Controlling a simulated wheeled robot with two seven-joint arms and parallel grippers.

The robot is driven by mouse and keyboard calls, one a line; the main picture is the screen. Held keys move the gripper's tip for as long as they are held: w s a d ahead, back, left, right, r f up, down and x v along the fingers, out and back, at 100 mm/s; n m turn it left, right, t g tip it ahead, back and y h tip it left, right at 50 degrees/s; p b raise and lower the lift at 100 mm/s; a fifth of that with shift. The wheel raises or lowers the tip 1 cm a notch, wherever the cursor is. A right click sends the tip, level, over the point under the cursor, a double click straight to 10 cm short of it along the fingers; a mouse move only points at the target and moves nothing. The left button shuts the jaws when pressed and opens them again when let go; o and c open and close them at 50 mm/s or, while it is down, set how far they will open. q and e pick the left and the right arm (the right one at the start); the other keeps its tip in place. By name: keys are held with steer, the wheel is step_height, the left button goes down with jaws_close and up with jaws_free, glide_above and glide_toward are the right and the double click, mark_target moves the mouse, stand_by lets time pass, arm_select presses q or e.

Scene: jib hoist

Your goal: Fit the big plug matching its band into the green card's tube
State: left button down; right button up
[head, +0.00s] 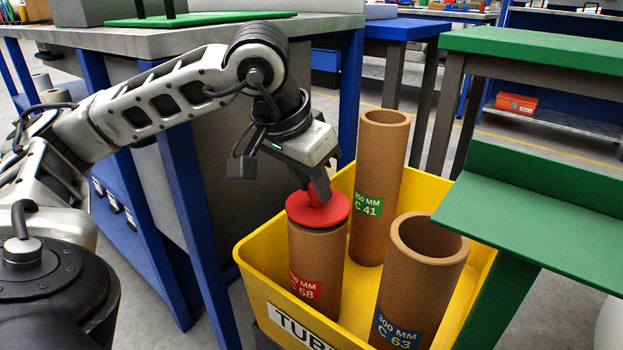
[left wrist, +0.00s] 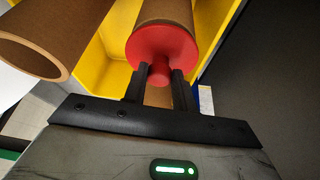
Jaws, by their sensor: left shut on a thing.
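The tube with the green card (head: 369,204), marked C 41, stands upright at the back of a yellow bin (head: 262,298); its top is open. No coloured band shows on it. The tube with the red card (head: 318,262) stands front left. A red plug (head: 308,210) with a wide disc and a knob covers this tube's top; I cannot tell how far it is inserted. My left gripper (head: 320,192) is shut on the plug's knob, which also shows between the fingers in the left wrist view (left wrist: 159,73). My right gripper is out of view.
A third tube with a blue card (head: 423,275) stands open at the front right of the bin. A green bench (head: 555,225) overhangs the bin's right side. A grey-topped bench with blue legs (head: 180,42) is behind my left arm.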

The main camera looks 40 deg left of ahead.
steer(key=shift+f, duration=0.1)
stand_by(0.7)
arm_select(q)
steer(key=shift+f, duration=0.25)
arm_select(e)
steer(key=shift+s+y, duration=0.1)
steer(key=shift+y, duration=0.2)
arm_select(q)
steer(key=shift+f+b, duration=0.35)
steer(key=shift+b, duration=0.1)
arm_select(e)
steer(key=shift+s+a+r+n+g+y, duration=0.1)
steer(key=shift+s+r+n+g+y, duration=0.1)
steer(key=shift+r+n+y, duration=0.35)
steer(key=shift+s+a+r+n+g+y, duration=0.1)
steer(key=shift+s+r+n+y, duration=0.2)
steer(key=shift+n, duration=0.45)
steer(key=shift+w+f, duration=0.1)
arm_select(q)
steer(key=c, duration=1.1)
jaws_free()
steer(key=shift+o, duration=0.2)
